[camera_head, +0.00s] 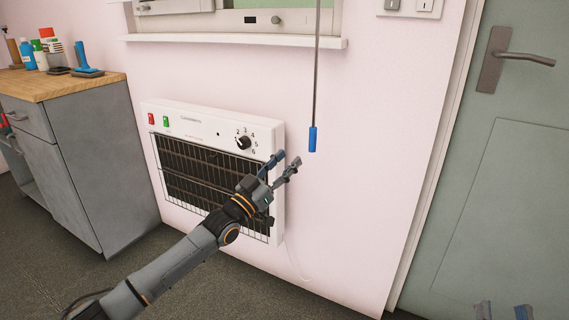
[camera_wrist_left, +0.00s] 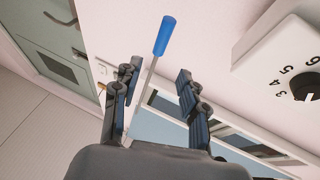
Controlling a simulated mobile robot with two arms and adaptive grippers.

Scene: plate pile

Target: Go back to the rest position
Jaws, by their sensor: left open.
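My left gripper (camera_head: 286,163) is open in front of the right side of a white wall heater (camera_head: 185,123). Nothing is seen held in it. In the left wrist view, the spread fingers of my left gripper (camera_wrist_left: 159,75) frame a thin rod with a blue end (camera_wrist_left: 165,36). In the head view this hanging blue-ended rod (camera_head: 313,139) is just to the right of and above the fingertips, apart from them. My right gripper (camera_head: 503,311) shows only its two fingertips at the bottom right edge, spread apart; the rest is cut off.
The heater's black knob (camera_head: 243,142) is close to my left gripper, and the knob (camera_wrist_left: 304,86) shows in the wrist view. A grey cabinet (camera_head: 85,160) with bottles stands left. A green door (camera_head: 515,160) with a handle (camera_head: 510,57) is right. Dark floor (camera_head: 225,285) lies below.

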